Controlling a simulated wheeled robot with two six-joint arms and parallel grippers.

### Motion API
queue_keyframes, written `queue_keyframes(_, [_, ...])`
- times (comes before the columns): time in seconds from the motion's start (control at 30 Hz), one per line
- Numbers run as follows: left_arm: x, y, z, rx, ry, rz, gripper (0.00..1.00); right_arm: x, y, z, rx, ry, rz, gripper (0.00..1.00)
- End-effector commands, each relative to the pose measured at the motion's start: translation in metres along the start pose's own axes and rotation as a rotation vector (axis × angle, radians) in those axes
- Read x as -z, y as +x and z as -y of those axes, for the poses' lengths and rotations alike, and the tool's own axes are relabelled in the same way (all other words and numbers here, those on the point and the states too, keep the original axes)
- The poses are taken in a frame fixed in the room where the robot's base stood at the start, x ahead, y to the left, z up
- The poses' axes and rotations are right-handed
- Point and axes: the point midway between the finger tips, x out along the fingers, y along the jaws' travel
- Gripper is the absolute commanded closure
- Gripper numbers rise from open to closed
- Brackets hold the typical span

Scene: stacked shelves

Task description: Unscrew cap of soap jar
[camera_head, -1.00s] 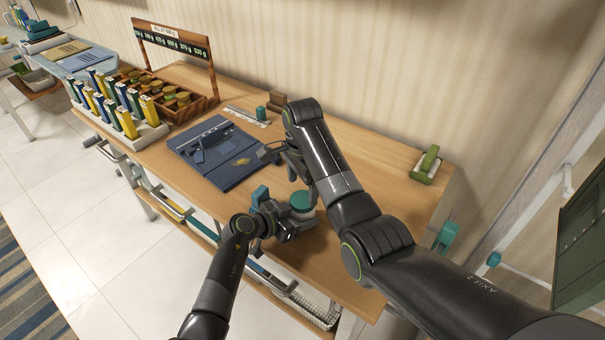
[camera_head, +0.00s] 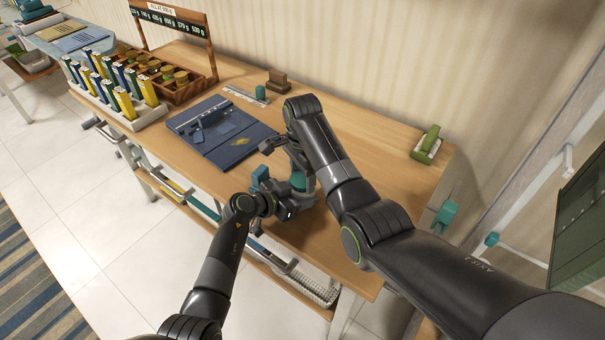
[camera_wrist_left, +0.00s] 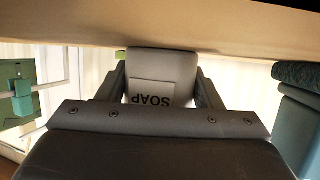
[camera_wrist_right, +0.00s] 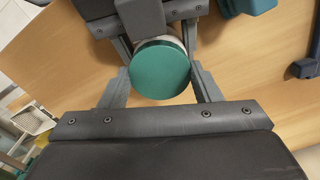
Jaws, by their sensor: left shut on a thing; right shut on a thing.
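The soap jar (camera_wrist_left: 160,75) shows in the left wrist view as a pale body with the word SOAP on it. My left gripper (camera_wrist_left: 160,85) is shut on the jar body, one finger on each side. The teal round cap (camera_wrist_right: 160,70) shows from above in the right wrist view, on top of the jar. My right gripper (camera_wrist_right: 160,75) is shut on the cap, with its fingers at both sides. In the head view the cap (camera_head: 298,181) shows between the two arms. The right arm hides part of the jar there. I cannot tell whether the cap is loose.
A blue folding mat (camera_head: 205,140) lies left of the grippers on the wooden table (camera_head: 370,140). A rack with jars (camera_head: 175,88) and a tray of upright packets (camera_head: 125,110) stand at the far left. A green block on a tray (camera_head: 428,143) stands at the right.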

Motion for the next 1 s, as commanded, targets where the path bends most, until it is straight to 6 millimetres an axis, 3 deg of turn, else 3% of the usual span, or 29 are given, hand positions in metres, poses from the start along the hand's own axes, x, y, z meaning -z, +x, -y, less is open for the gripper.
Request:
queue_keyframes(0.17, [-0.0002,0.0,0.0,0.0,0.0,0.0,1.0,0.0,-0.0002,0.0,0.0,-0.056,0.0,0.7])
queue_keyframes(0.7, [-0.0002,0.0,0.0001,0.0,0.0,0.0,1.0,0.0004,-0.0008,0.0,-0.001,-0.817,0.0,0.7])
queue_keyframes(1.0, [-0.0002,-0.0001,0.0001,0.0,0.0,0.0,1.0,0.0006,-0.0009,0.0001,-0.001,-0.893,0.0,0.7])
